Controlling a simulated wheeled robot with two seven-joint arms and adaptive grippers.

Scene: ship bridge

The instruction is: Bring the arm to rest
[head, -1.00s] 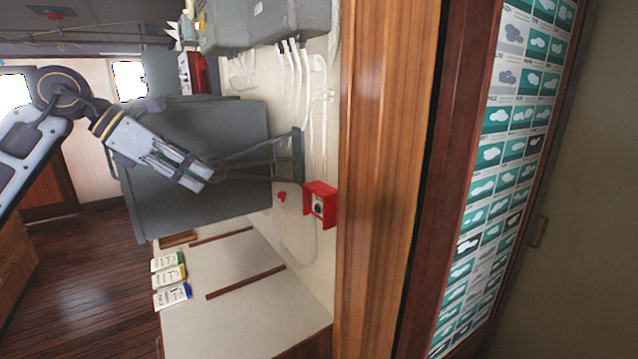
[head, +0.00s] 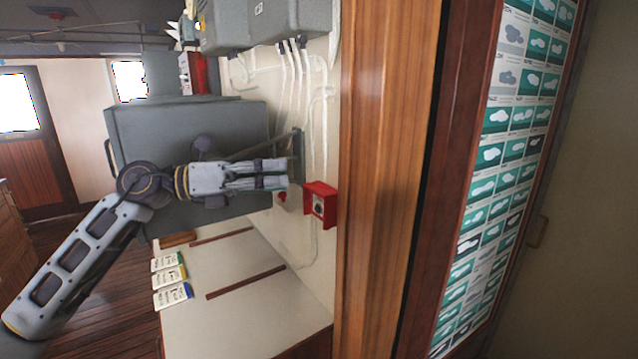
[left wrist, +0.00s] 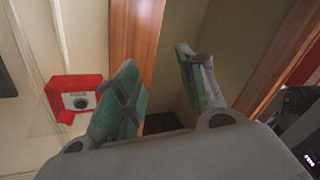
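My left arm comes in from the lower left in the head view. Its gripper (head: 286,174) points right, in front of the grey cabinet (head: 235,128) and close in the picture to a red wall box (head: 320,203). In the left wrist view its two green-grey fingers (left wrist: 157,58) stand apart with nothing between them, so it is open and empty. The red box also shows there (left wrist: 77,97), left of the fingers; the gap between it and the gripper cannot be judged. My right gripper is in neither view.
A wooden post (head: 385,180) and a framed cloud chart (head: 495,180) stand to the right. A pale counter (head: 240,312) with several small booklets (head: 170,278) lies below the cabinet. Cables (head: 292,85) run along the wall. Wooden floor (head: 95,270) shows at lower left.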

